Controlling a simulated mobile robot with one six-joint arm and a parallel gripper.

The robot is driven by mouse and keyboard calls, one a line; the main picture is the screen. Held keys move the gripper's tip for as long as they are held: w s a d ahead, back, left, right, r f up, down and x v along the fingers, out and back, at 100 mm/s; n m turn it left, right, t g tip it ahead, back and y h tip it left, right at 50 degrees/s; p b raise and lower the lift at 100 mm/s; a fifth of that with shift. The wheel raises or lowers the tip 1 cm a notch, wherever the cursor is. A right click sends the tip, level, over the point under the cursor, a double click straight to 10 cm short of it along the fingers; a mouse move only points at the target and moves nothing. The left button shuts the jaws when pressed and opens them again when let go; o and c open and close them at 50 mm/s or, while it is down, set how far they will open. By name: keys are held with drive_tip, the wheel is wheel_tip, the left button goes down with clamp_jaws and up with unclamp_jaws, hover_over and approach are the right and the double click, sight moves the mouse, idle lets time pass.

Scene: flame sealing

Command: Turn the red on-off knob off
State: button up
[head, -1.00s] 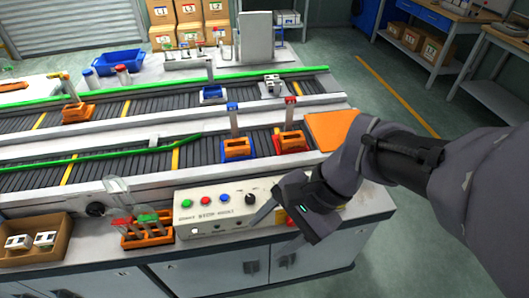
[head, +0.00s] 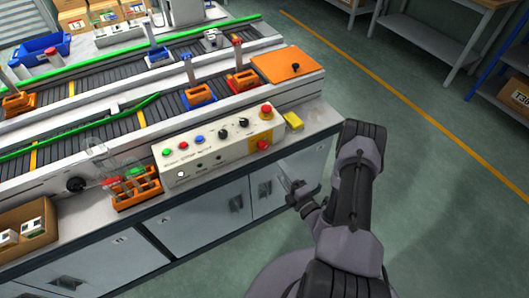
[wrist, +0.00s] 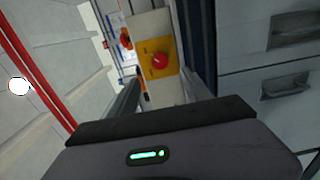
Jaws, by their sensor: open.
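The red on-off knob (head: 263,145) sits on a yellow plate on the front face of the beige control box (head: 200,169), at its right end. It also shows in the wrist view (wrist: 159,61), above the middle, with a small pale mark on it. The knob's exact turned position is too small to tell.
Green, red and blue buttons and black knobs (head: 223,133) line the box's top. A yellow block (head: 293,121) lies just right of the box. An orange rack (head: 137,194) stands at its left. Grey cabinet doors (head: 207,219) are below. Floor to the right is open.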

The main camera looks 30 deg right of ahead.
sight(264, 148)
drive_tip(key=w+b, duration=0.1)
drive_tip(key=w, duration=0.7)
drive_tip(key=w+b, duration=0.1)
drive_tip(key=w, duration=0.3)
drive_tip(key=shift+w+a+b, duration=0.1)
drive_tip(key=shift+a+b, duration=0.2)
drive_tip(key=shift+a, duration=0.05)
clamp_jaws()
